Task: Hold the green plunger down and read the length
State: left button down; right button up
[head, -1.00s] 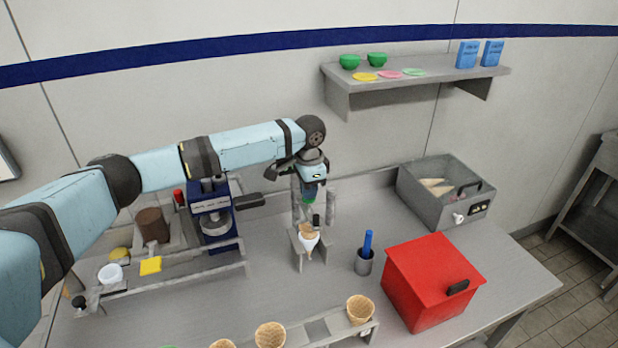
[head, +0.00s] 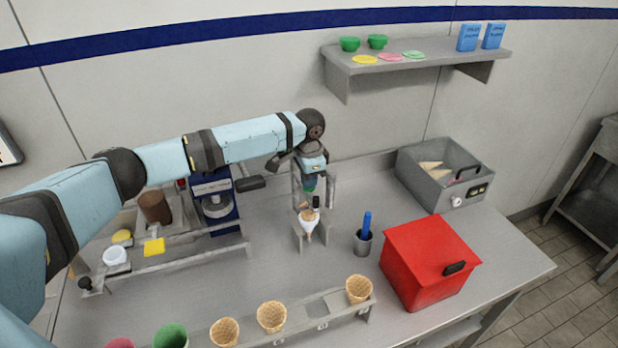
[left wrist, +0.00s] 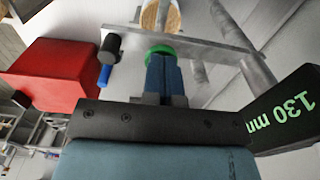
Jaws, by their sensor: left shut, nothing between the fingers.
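My left gripper (head: 309,181) points down over the metal stand on the bench, its fingers shut with nothing between them. In the left wrist view its blue fingertips (left wrist: 162,68) meet the top of the green plunger (left wrist: 160,50); they appear to touch it. In the head view only a bit of the green plunger (head: 309,189) shows under the fingers. A wafer cone with a white sleeve (head: 309,221) sits in the stand below; its rim shows in the left wrist view (left wrist: 160,16). My right gripper is out of view.
A red box (head: 425,262) and a grey cup with a blue stick (head: 363,242) stand right of the stand. A rack of cones (head: 295,328) is in front. A blue machine (head: 216,205) is at left, a grey bin (head: 445,178) at the back right.

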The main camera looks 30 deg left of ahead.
pick_arm(q)
jog(key=shift+s+d+f, duration=0.1)
jog(key=shift+s+f, duration=0.15)
jog(key=shift+f, duration=0.25)
jog(key=r+p, duration=0.5)
jog(key=p, duration=0.1)
jog(key=shift+w+r, duration=0.25)
jog(key=shift+r, duration=0.15)
jog(key=shift+s+r+b, duration=0.1)
jog(key=shift+r+b, duration=0.45)
jog(key=shift+b, duration=0.25)
notch_tip(320, 180, up, 8)
jog(key=b, duration=0.1)
